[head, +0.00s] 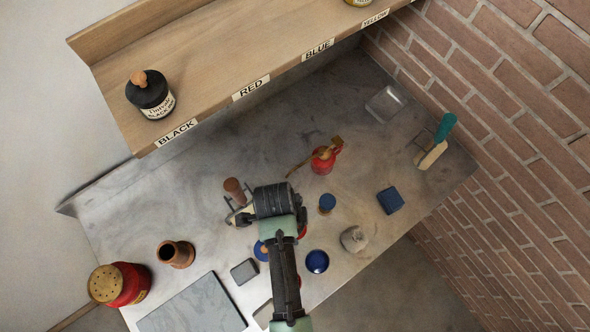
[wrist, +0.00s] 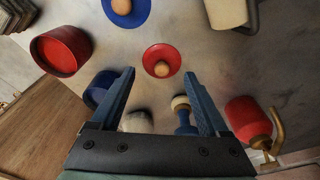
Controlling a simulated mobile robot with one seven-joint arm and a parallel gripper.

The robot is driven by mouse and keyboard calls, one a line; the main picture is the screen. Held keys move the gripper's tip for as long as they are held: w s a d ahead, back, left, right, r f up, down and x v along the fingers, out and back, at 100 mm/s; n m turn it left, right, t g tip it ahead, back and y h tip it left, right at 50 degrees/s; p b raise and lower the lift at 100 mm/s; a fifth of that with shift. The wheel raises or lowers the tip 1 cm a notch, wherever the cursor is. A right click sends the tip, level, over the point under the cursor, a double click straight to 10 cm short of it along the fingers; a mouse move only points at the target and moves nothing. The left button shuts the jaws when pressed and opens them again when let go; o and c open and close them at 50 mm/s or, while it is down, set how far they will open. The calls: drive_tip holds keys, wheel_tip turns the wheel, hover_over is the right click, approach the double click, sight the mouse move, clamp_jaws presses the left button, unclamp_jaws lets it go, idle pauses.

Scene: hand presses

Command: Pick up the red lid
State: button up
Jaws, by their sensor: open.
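The red lid (wrist: 162,62) is a shallow red disc with a round wooden knob, lying on the grey metal tabletop in the wrist view. In the head view my arm hides most of it; a red edge (head: 302,232) shows beside the arm. My gripper (wrist: 159,74) is open and empty. In the wrist view its two fingers are on either side of the lid in the picture, with the knob between the fingertip lines. I see no contact; the height above the lid is hard to tell.
A blue lid (wrist: 127,8), a red cup (wrist: 62,50), a blue bowl (head: 317,262) and a blue-handled stamp (wrist: 182,112) surround the lid. A red can with brass parts (head: 322,160) stands farther off. A wooden shelf (head: 215,75) and brick wall (head: 510,80) bound the table.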

drive_tip(key=shift+w+d+f, duration=0.1)
drive_tip(key=shift+d+f, duration=0.05)
drive_tip(key=shift+f, duration=1.35)
clamp_jaws()
